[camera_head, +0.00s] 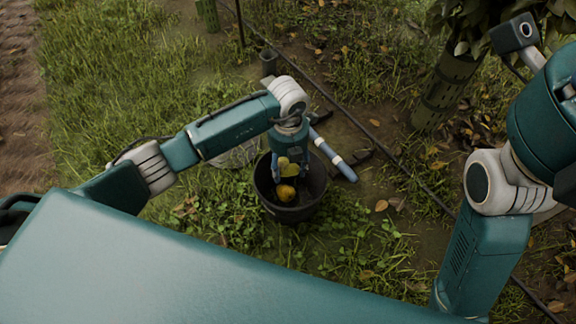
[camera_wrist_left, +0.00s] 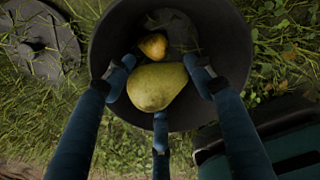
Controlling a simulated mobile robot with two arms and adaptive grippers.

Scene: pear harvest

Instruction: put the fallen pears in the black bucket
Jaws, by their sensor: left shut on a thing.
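The black bucket (camera_head: 268,197) stands on the grass in front of me and also shows in the left wrist view (camera_wrist_left: 106,40). My left gripper (camera_head: 290,178) reaches down over the bucket's mouth. Its three fingers are shut on a yellow-green pear (camera_wrist_left: 157,87), seen in the left wrist view over the bucket's opening. A smaller-looking, orange-yellow pear (camera_wrist_left: 153,45) lies inside the bucket beyond the held one. In the head view an orange-yellow pear (camera_head: 286,193) shows just below the gripper, within the bucket's rim. My right arm is at the right; its gripper is out of view.
A round grey lid (camera_wrist_left: 38,42) lies on the grass left of the bucket. A blue and white rod (camera_head: 332,155) lies right behind the bucket. A dark hose (camera_head: 350,118) runs diagonally behind. A tree trunk (camera_head: 444,88) stands at the back right. Leaves litter the ground.

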